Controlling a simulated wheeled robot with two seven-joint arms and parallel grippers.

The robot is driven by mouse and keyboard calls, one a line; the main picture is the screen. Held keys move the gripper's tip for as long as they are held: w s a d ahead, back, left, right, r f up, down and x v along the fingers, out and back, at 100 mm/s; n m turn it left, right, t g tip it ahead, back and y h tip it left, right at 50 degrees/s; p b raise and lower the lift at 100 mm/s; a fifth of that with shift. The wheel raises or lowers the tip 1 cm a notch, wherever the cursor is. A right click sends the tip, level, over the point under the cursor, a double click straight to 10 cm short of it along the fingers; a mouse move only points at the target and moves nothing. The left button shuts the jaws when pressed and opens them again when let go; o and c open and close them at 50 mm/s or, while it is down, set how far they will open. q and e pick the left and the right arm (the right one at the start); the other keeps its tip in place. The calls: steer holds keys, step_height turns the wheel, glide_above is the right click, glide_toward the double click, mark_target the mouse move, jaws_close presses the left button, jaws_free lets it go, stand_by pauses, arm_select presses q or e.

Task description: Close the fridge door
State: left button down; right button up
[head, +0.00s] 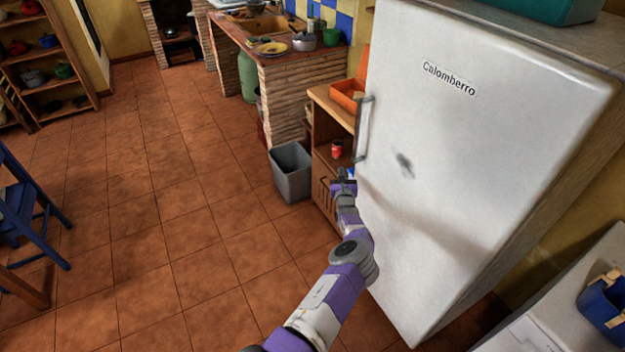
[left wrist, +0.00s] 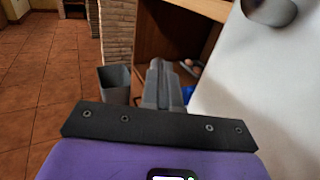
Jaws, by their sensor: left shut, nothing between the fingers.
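The white fridge (head: 460,150) stands on the right in the head view, its front facing left toward the room. Its grey handle (head: 364,128) is on the left edge of the door. I see no clear gap between door and body from here. My left gripper (head: 343,184) is at the door's left edge, a little below the handle. In the left wrist view the fingers (left wrist: 163,84) are shut and empty, with the white door (left wrist: 260,85) to their right. I cannot tell whether they touch it. My right gripper is not in view.
A grey bin (head: 290,172) stands on the tiled floor left of the gripper. A wooden shelf unit (head: 325,165) with a red can is behind the gripper. A blue chair (head: 30,205) is at far left. The floor between is clear.

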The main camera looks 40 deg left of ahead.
arm_select(q)
steer(key=s+a+p, duration=0.2)
steer(key=s+p, duration=0.2)
steer(key=s, duration=0.5)
steer(key=shift+a, duration=0.3)
